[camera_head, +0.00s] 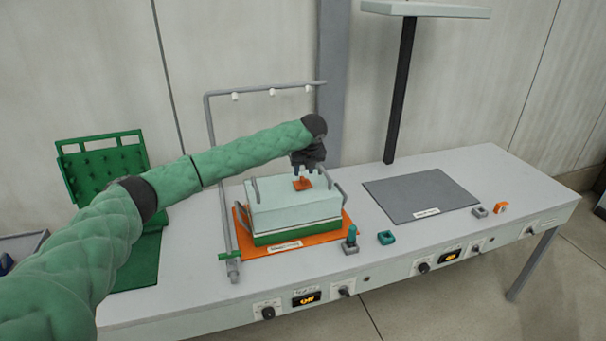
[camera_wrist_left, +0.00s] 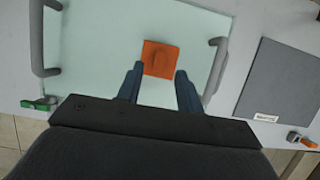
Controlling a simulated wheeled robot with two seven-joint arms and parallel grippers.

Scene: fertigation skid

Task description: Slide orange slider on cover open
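The orange slider (camera_head: 303,184) is a small square plate with a raised knob on top of the pale green cover (camera_head: 270,200). In the left wrist view the slider (camera_wrist_left: 160,59) lies just past the fingertips, on the cover (camera_wrist_left: 110,50). My left gripper (camera_head: 307,172) points down above the slider. I cannot tell whether the fingertips touch the slider's edges. My right gripper is not in view.
Grey handles (camera_head: 255,190) rise from the cover's ends. The box stands on an orange mat (camera_head: 345,222). A grey pipe frame (camera_head: 222,170) stands left of it. A dark grey mat (camera_head: 420,192) lies to the right, and small teal parts (camera_head: 386,238) sit near the front edge.

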